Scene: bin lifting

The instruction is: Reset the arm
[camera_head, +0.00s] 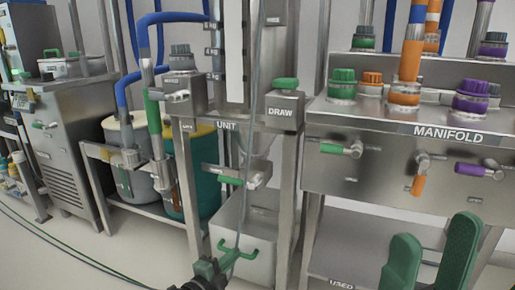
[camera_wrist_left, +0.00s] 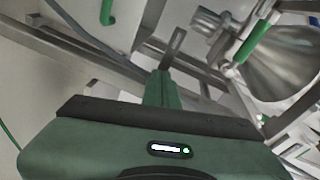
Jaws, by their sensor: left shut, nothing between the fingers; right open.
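My left gripper (camera_head: 230,263) comes in low at the bottom of the head view, its dark wrist below it. It is shut and empty. In the head view its green fingers overlap the green handle (camera_head: 247,254) of a pale bin (camera_head: 262,235); I cannot tell whether they touch. In the left wrist view the green fingers (camera_wrist_left: 163,85) are together, and a green handle (camera_wrist_left: 107,12) on a pale surface lies apart from them at upper left. My right gripper (camera_head: 430,260) is open and empty at bottom right, its two green fingers pointing up.
The bin stands between the metal legs of the UNIT frame (camera_head: 287,195), below a DRAW box (camera_head: 286,110). The MANIFOLD cabinet (camera_head: 400,150) is at right, over a low shelf (camera_head: 350,245). Grey and teal drums (camera_head: 205,180) stand at left. A thin cable hangs before the bin.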

